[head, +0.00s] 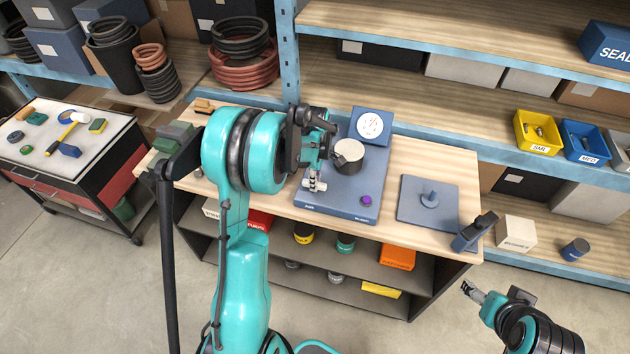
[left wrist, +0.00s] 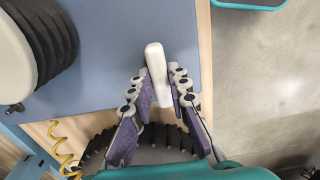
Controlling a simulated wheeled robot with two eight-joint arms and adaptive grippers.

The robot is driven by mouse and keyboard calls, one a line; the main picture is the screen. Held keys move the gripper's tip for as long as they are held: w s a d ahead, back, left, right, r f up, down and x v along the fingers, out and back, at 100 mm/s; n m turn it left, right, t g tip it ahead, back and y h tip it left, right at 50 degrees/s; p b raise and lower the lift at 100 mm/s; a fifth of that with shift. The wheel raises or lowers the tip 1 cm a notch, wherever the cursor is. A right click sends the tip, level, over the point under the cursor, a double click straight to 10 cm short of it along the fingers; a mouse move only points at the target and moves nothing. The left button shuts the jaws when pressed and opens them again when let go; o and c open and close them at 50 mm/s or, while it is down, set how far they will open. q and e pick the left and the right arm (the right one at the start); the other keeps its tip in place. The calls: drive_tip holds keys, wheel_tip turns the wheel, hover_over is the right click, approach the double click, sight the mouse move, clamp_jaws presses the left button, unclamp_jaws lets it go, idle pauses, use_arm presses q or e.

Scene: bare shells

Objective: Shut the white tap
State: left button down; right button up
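The white tap (left wrist: 157,72) shows in the left wrist view as a short white bar handle on a blue board (head: 335,203). In the head view the tap (head: 317,186) is at the board's left side, partly hidden by my left gripper (head: 314,178). In the left wrist view the two fingers of my left gripper (left wrist: 158,85) stand close on either side of the handle, near its lower half. Whether both pads touch it I cannot tell. My right gripper (head: 470,289) is at the lower right, away from the bench, its fingers too small to read.
The board also carries a black knob with a pale top (head: 349,154), a gauge (head: 370,125) and a purple button (head: 366,200). A blue plate with a peg (head: 428,201) lies to the right on the wooden bench (head: 455,165). A tool cart (head: 70,150) stands left.

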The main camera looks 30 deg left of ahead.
idle(0.4)
use_arm(q)
drive_tip(key=m+b, duration=0.2)
drive_tip(key=m, duration=0.1)
drive_tip(key=shift+f+m, duration=0.1)
drive_tip(key=shift+m, duration=0.3)
drive_tip(key=m+b, duration=0.1)
drive_tip(key=m, duration=0.3)
drive_tip(key=shift+s+m, duration=0.1)
drive_tip(key=shift+m, duration=0.2)
drive_tip(key=m+b, duration=0.1)
drive_tip(key=m, duration=0.3)
drive_tip(key=shift+a+m+b, duration=0.1)
drive_tip(key=shift+m+b, duration=0.55)
drive_tip(key=shift+m, duration=2.05)
drive_tip(key=c, duration=1.4)
unclamp_jaws()
drive_tip(key=shift+c, duration=0.2)
